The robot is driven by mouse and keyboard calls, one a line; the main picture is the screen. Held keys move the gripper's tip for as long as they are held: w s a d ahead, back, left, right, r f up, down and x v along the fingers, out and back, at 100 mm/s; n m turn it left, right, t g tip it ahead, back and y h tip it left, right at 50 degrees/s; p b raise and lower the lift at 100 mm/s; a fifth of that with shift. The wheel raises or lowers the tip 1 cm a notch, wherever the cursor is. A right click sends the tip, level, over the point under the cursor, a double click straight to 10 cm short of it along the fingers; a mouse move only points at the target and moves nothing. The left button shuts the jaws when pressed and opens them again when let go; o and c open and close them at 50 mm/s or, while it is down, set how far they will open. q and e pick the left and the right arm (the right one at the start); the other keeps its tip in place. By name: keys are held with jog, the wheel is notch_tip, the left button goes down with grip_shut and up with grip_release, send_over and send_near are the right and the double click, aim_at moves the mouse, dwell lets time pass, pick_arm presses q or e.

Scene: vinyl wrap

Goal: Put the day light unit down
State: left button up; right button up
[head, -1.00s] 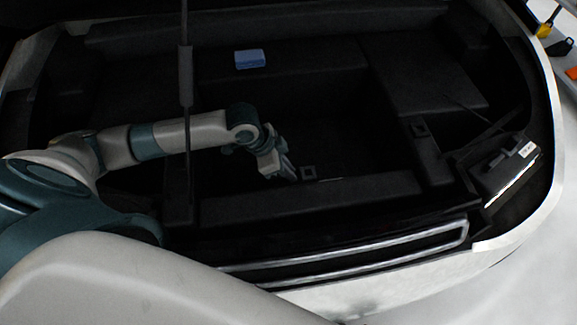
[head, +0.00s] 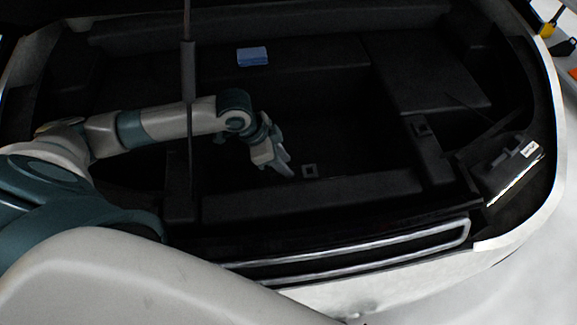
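My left gripper (head: 284,167) is over the deep middle bay of the dark car trunk, pointing down and right. It is small and dim, and I cannot tell whether its fingers are apart or hold anything. A black unit (head: 508,169) with a white label and a bright strip along its lower edge lies at the right side of the trunk. It may be the day light unit, but I cannot be sure. No gripper touches it. My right gripper is out of view.
A blue block (head: 252,56) lies on the back ledge. A small dark square piece (head: 309,171) is just right of my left gripper. A thin upright pole (head: 188,75) stands at the left. A silver-edged sill (head: 350,251) runs along the front. The bay floor looks mostly clear.

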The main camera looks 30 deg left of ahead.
pick_arm(q)
jog(key=shift+v, duration=1.75)
